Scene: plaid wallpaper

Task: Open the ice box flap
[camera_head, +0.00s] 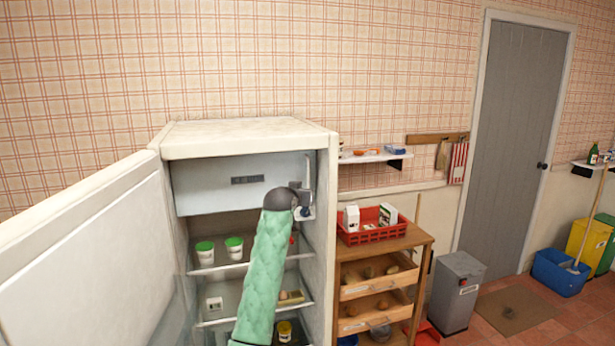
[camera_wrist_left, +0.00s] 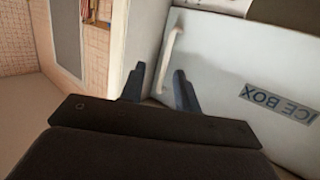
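The ice box flap (camera_head: 215,185) is a pale panel at the top inside the open fridge, and it looks shut. Its label reads ICE BOX in the left wrist view (camera_wrist_left: 275,102). A pale bar handle (camera_wrist_left: 170,58) stands at the flap's edge. My left gripper (camera_wrist_left: 161,72) is open, with one dark finger on each side of the handle. I cannot tell whether either finger touches it. In the head view my left gripper (camera_head: 304,202) is at the flap's right end, partly hidden by my wrist. My right gripper is not in view.
The fridge door (camera_head: 90,260) stands open to the left. Shelves below the flap hold white tubs (camera_head: 205,254) with green lids and other food. A wooden drawer unit (camera_head: 385,260) with a red crate (camera_head: 372,234) stands close to the fridge's right side.

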